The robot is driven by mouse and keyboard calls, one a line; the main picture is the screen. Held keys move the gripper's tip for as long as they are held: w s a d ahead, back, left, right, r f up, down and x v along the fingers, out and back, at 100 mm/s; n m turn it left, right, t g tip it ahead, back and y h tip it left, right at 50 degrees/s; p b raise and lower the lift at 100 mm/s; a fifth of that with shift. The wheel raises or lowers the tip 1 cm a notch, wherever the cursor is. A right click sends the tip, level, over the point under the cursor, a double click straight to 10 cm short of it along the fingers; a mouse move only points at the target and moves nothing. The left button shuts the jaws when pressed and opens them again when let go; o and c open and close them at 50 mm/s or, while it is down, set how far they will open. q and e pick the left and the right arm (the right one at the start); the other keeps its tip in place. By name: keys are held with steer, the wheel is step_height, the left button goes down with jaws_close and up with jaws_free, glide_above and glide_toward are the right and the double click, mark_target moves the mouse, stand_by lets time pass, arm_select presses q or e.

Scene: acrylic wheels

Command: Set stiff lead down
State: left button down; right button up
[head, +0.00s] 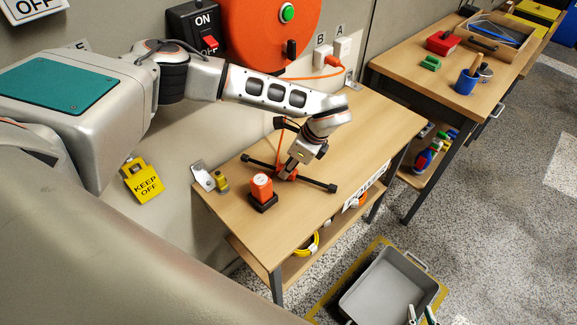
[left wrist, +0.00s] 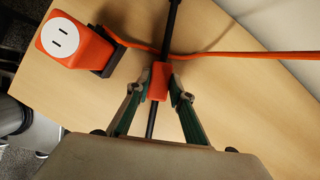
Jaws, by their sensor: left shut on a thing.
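The stiff lead, a straight black rod with an orange middle block (head: 287,174) and thicker black ends, is over the small wooden table (head: 345,135). My left gripper (head: 287,172) is shut on the orange block; the left wrist view shows the block (left wrist: 159,81) between its green-lined fingertips (left wrist: 158,88). I cannot tell whether the rod touches the tabletop. An orange socket block (head: 262,187) on a black base stands close to its left. My right gripper (head: 421,317) shows only its fingertips, apart and empty, at the bottom edge.
An orange cord (head: 312,76) runs from the wall outlets (head: 342,48) toward the table and passes by the rod. A yellow-topped stub (head: 221,181) stands at the table's left edge. A grey tray (head: 372,290) lies on the floor. The table's right half is clear.

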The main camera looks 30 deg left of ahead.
arm_select(q)
steer(key=shift+f+b, duration=0.35)
steer(key=shift+f, duration=0.2)
steer(key=c, duration=1.7)
jaws_free()
